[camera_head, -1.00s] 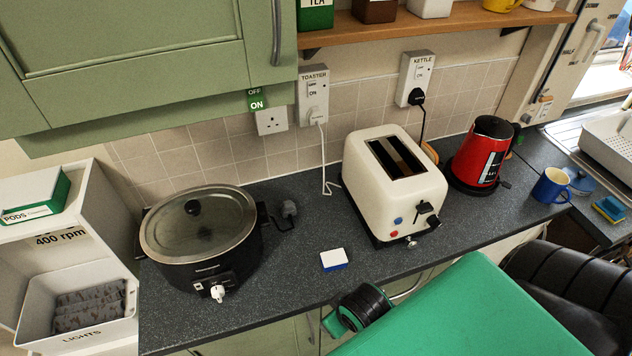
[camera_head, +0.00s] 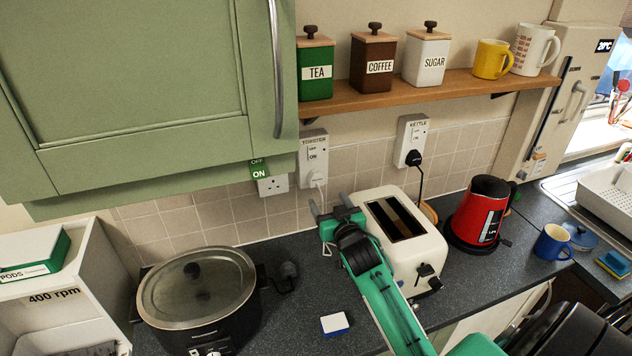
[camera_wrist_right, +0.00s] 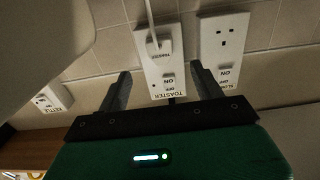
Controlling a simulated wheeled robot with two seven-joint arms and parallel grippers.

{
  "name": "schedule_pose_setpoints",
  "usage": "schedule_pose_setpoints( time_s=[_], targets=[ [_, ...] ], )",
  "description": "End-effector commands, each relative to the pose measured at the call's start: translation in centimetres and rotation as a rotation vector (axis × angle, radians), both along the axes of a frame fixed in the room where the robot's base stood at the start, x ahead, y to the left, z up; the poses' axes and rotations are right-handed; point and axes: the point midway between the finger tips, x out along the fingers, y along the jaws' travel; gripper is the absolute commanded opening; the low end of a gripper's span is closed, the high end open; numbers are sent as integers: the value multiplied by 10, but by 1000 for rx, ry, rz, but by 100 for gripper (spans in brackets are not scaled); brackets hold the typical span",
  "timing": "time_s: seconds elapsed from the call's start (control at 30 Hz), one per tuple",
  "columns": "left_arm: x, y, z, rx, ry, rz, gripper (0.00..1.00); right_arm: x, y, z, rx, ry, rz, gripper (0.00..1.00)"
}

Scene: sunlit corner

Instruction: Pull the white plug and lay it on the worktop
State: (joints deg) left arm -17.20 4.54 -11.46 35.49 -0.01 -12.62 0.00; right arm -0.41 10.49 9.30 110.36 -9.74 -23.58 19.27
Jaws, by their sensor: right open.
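The white plug (camera_head: 317,179) sits in the socket labelled TOASTER (camera_head: 313,146) on the tiled wall. Its white cord drops behind my right gripper (camera_head: 329,207). That gripper is open and empty, its fingers pointing at the wall below the plug, in front of the toaster's left side. In the right wrist view, the plug (camera_wrist_right: 159,47) and its socket plate (camera_wrist_right: 164,80) lie ahead between the open fingers (camera_wrist_right: 160,78), apart from them. The dark grey worktop (camera_head: 292,308) runs below, with bare surface left of my arm. My left gripper is out of view.
The cream toaster (camera_head: 425,256) stands close to my right arm. The red kettle (camera_head: 478,212) is at right. A shelf (camera_head: 400,95) and green cupboard (camera_head: 140,90) overhang.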

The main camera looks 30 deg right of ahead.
Motion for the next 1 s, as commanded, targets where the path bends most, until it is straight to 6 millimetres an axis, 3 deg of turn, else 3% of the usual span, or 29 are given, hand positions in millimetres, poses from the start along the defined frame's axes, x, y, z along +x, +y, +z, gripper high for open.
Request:
schedule_pose_setpoints(
  time_s=[0.53, 1.0],
  targets=[
    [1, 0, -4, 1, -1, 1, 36, 10, -4, 3, -1, -18, 0, 67],
    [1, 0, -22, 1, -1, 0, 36, 71, -19, 3, -1, -16, -1, 67]
  ],
)
